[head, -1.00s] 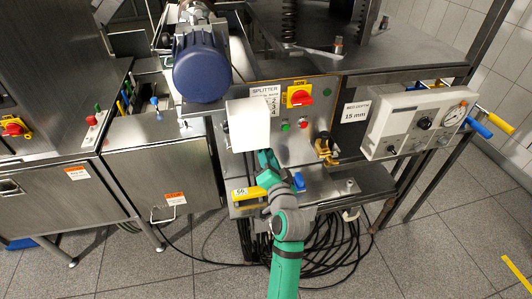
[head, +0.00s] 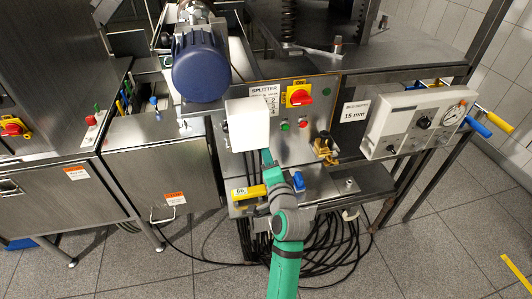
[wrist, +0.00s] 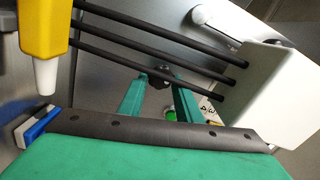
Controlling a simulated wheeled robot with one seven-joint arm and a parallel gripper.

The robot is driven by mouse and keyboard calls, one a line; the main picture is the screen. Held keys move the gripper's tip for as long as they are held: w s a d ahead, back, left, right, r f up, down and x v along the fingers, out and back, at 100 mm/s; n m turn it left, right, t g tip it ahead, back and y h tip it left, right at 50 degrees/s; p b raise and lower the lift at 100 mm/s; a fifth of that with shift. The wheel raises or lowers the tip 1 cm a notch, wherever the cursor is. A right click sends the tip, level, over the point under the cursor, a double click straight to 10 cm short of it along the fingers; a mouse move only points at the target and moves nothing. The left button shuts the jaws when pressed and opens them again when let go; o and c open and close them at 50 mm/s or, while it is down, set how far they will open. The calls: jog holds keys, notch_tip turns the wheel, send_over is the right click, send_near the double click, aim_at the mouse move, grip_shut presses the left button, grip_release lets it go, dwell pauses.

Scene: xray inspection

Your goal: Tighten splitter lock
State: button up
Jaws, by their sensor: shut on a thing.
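The splitter panel (head: 320,120) stands in front of me, with a "SPLITTER" label, a red rotary switch on yellow and small buttons. My gripper (head: 266,157) reaches up to the panel's lower left, below the white box (head: 247,124). In the wrist view my gripper (wrist: 161,80) has its two green fingers closed in on a small black knob (wrist: 159,72), which I take to be the splitter lock. The knob is hidden in the head view. The wrist view does not clearly show how far the knob is turned.
In the wrist view the white box (wrist: 267,92) and several black rods (wrist: 150,45) lie close to the fingers. A yellow handle (head: 249,192) is left of my arm. A blue part (head: 298,181) and brass fitting (head: 325,148) are to the right. Cables (head: 330,240) hang below.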

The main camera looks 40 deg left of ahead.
jog(key=shift+f, duration=0.1)
jog(key=o, duration=1)
jog(key=shift+o, duration=0.2)
jog(key=v, duration=1)
jog(key=shift+s+d, duration=0.25)
jog(key=shift+d, duration=0.05)
jog(key=s+d+f+m+t+h, duration=0.1)
jog(key=s+d+f+t+h, duration=0.1)
jog(key=s+d+f+h, duration=0.45)
jog(key=s+d+f+t+h, duration=0.1)
jog(key=s+d+f+h, duration=0.15)
jog(key=d+f, duration=0.75)
jog(key=s+d+n+h, duration=0.2)
jog(key=s+d, duration=0.3)
jog(key=s, duration=0.5)
jog(key=s+d+n+h, duration=0.2)
jog(key=s+d+n, duration=0.2)
jog(key=s, duration=0.7)
jog(key=d, duration=0.2)
jog(key=shift+d+r+t+h, duration=0.25)
jog(key=shift+d+t+h, duration=0.05)
